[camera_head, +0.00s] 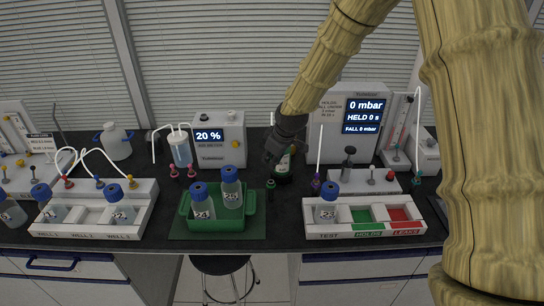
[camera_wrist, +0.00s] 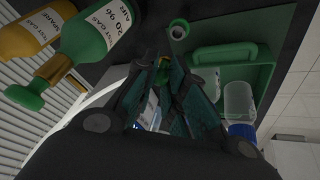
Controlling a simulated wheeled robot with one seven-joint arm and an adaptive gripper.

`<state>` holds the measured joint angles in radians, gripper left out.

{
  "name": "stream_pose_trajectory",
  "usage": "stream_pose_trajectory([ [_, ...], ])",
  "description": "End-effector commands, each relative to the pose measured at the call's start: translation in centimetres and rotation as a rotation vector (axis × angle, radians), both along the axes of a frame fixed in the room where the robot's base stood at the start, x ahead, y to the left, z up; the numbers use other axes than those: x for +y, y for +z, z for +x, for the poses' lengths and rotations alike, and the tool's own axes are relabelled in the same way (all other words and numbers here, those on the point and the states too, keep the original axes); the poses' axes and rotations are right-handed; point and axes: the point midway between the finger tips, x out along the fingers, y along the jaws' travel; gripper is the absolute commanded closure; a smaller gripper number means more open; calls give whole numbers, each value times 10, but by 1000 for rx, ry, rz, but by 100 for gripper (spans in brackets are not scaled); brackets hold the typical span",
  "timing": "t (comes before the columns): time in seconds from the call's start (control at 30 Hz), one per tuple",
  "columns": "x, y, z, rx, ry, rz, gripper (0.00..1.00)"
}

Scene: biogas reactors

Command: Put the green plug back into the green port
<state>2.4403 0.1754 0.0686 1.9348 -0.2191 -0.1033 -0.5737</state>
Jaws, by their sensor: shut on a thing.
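My gripper (camera_head: 270,160) hangs over the dark bench between the green tray and the right-hand rack. In the wrist view its fingers (camera_wrist: 158,68) are closed on a small green piece, the green plug (camera_wrist: 163,65), mostly hidden between the fingertips. The green port (camera_wrist: 179,28) shows in the wrist view as a green ring with a pale opening, apart from the plug and just beyond the fingertips. In the head view the port (camera_head: 270,186) is a small dark green post on the bench, below the gripper.
A green tray (camera_head: 181,219) with two blue-capped bottles stands left of the port. A green test gas bottle (camera_wrist: 85,38) stands close beside my gripper. The white rack (camera_head: 310,232) with green and red compartments is at right, and a 20 % display unit (camera_head: 220,145) behind.

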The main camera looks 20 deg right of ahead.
Motion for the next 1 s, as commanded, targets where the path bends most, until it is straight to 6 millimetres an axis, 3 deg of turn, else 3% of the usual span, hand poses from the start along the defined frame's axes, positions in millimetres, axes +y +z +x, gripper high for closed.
stream_pose_trajectory([
  [0.6,0,-44,0,-1,-3,1,100],
  [1.0,0,-49,0,0,-2,0,100],
])
